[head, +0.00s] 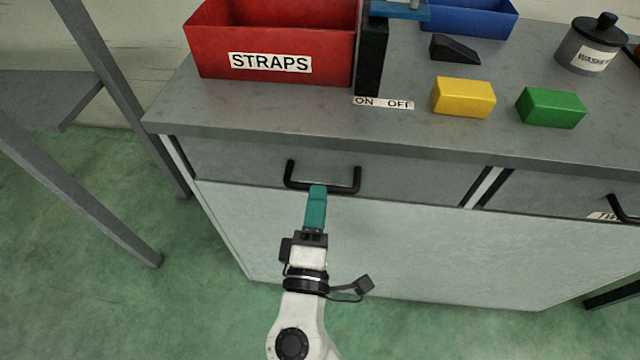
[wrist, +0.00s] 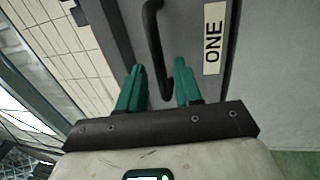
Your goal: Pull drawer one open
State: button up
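Drawer one has a grey front (head: 230,165) below the bench top in the head view, and it looks closed. Its black bar handle (head: 354,182) runs across the front; it also shows in the wrist view (wrist: 154,45). The white label "ONE" (wrist: 214,38) is beside the handle in the wrist view. My gripper (head: 317,188) with teal fingers reaches up to the handle. In the wrist view my gripper (wrist: 160,75) is open, with the fingers apart and the handle's lower end between them. I cannot tell whether a finger touches it.
A second drawer (head: 550,195) with a black handle is at the right. On the bench top are a red "STRAPS" bin (head: 270,35), a yellow block (head: 463,97), a green block (head: 550,107) and a dark jar (head: 592,45). A metal frame (head: 75,185) stands left. Green floor is free around my arm.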

jog(key=shift+w+d+r, duration=0.1)
jog(key=shift+w+r, duration=0.05)
jog(key=shift+w, duration=0.7)
jog(key=shift+w+r, duration=0.15)
jog(key=shift+w, duration=0.65)
jog(key=shift+c, duration=0.4)
grip_shut()
